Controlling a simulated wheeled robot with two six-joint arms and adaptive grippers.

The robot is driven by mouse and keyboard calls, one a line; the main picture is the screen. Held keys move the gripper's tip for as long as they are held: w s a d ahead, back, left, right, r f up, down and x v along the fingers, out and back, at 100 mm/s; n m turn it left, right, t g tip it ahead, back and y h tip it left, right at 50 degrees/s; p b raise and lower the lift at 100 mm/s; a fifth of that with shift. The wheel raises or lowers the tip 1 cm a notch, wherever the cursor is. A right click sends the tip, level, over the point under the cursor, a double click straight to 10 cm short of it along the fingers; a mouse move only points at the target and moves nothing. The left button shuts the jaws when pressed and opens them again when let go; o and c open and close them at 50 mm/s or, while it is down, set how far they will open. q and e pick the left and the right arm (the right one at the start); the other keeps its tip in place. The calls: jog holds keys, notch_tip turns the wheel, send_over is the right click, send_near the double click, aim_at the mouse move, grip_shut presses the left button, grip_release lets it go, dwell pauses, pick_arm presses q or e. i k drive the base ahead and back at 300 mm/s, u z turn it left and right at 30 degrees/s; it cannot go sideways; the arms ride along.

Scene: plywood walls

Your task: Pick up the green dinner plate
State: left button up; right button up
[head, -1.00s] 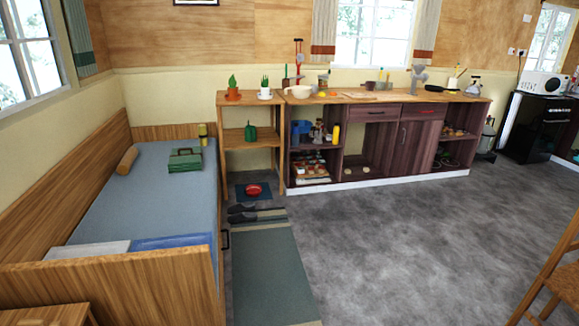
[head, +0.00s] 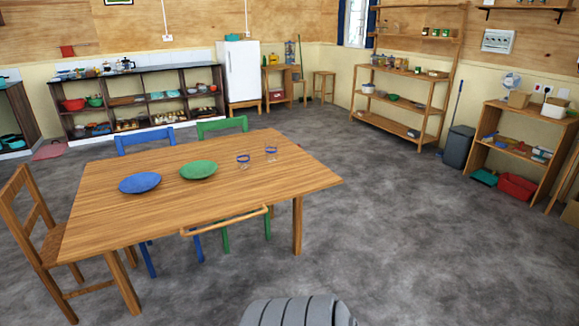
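The green dinner plate (head: 198,170) lies flat on the wooden table (head: 245,185), in the left half of the head view. A blue plate (head: 140,183) lies just to its left, and the two are apart. Two clear glasses with blue bands, one (head: 243,160) nearer the plate and one (head: 271,153) further right, stand to its right. Neither of my grippers shows in the head view. A dark grey ribbed part, which looks like mine, shows at the bottom edge.
A wooden chair (head: 45,235) stands at the table's left end. A blue chair (head: 145,140) and a green chair (head: 222,126) stand behind it. A stool or chair rail (head: 225,222) shows at the near edge. The grey floor (head: 400,240) to the right is clear.

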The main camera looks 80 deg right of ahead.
aim_at(198, 169)
jog(key=z, duration=2.3)
jog(key=i, duration=1)
